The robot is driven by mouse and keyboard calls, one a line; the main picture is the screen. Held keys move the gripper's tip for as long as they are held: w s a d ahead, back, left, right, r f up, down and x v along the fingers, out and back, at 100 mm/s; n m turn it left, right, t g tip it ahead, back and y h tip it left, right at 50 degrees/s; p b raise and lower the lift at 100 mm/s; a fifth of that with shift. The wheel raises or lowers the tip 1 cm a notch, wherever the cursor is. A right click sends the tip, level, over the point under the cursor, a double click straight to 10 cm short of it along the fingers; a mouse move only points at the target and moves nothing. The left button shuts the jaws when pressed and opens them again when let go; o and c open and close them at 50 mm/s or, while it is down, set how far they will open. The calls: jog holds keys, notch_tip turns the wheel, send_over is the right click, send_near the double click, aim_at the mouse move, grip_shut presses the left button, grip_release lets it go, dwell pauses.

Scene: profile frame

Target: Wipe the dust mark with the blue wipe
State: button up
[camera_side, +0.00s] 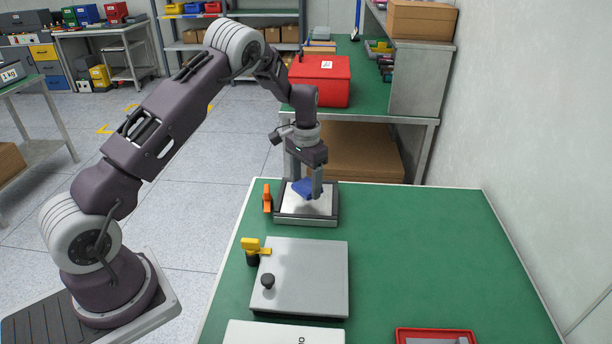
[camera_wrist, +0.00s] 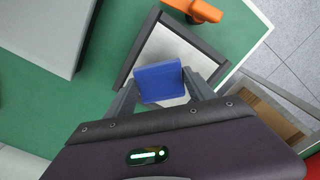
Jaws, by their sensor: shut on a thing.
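The blue wipe (camera_side: 302,187) is held in my gripper (camera_side: 304,188) over the pale panel of a dark-edged frame (camera_side: 304,222) at the far left of the green table. In the wrist view the blue wipe (camera_wrist: 158,78) sits between the two fingers of my gripper (camera_wrist: 160,90), with the pale panel (camera_wrist: 172,45) behind it. The wipe looks tilted in the side view. I cannot tell whether it touches the panel. I cannot make out the dust mark for sure; the wipe and fingers hide part of the panel.
An orange clamp handle (camera_side: 267,198) stands at the frame's left edge. A grey plate (camera_side: 300,280) with a black knob and a yellow-handled clamp (camera_side: 252,248) lies nearer. A red tray (camera_side: 435,336) is at the front. The table's right side (camera_side: 430,240) is clear.

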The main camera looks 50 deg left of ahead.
aim_at(306, 186)
notch_tip(306, 186, down, 3)
jog(key=shift+s+f, duration=0.1)
jog(key=shift+f, duration=0.1)
jog(key=shift+w+a+f, duration=0.15)
jog(key=shift+w+f, duration=0.05)
jog(key=shift+f, duration=0.05)
jog(key=shift+c, duration=0.7)
jog(key=shift+w+a, duration=0.85)
jog(key=shift+w+a+f, duration=0.1)
jog(key=shift+w+a, duration=0.35)
jog(key=s+d, duration=0.3)
jog(key=shift+r, duration=4.05)
